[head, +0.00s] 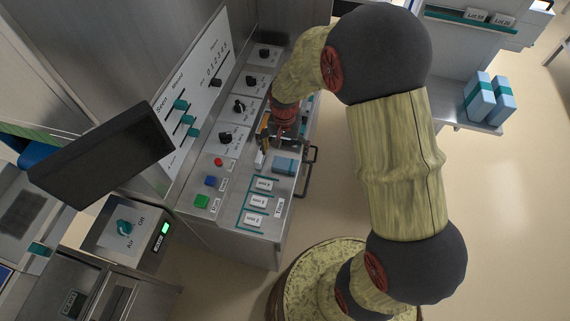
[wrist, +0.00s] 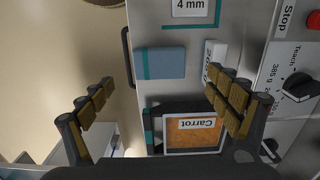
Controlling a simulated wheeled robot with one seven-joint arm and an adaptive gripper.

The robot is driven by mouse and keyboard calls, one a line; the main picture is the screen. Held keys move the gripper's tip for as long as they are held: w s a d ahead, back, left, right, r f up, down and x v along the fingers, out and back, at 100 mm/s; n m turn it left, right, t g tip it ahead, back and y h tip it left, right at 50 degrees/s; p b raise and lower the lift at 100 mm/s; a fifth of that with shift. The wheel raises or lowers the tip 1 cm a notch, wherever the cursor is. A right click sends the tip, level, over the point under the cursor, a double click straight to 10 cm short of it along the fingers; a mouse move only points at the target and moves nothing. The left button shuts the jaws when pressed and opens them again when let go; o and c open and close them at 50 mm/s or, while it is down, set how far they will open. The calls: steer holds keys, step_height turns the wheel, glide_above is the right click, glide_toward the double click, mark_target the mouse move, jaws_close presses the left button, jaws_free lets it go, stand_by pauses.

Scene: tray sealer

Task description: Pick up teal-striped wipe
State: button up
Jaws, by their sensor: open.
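The teal-striped wipe is a folded blue-grey cloth (wrist: 165,63) with a teal stripe along its left edge. It lies flat on the steel worktop, ahead of my gripper (wrist: 168,92) in the wrist view. In the head view the wipe (head: 284,165) lies just below my gripper (head: 268,145), near the worktop's right edge. My gripper is open and empty, with its fingers spread wide to either side, and the wipe is not between the fingertips.
A black-rimmed tray labelled Carrot (wrist: 154,112) is close to the wipe. A small white labelled block (wrist: 213,54) stands beside it. Several labelled plates (head: 259,201) lie beyond. Knobs (head: 225,137) and buttons (head: 210,181) line the panel. A dark handle (head: 309,172) projects from the worktop edge.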

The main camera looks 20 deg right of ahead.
mark_target(285, 163)
step_height(285, 163, down, 7)
steer(key=b, duration=0.2)
steer(key=shift+d+b, duration=0.1)
steer(key=shift+b, duration=0.25)
steer(key=shift+r, duration=0.1)
steer(key=shift+c, duration=0.6)
steer(key=c, duration=1)
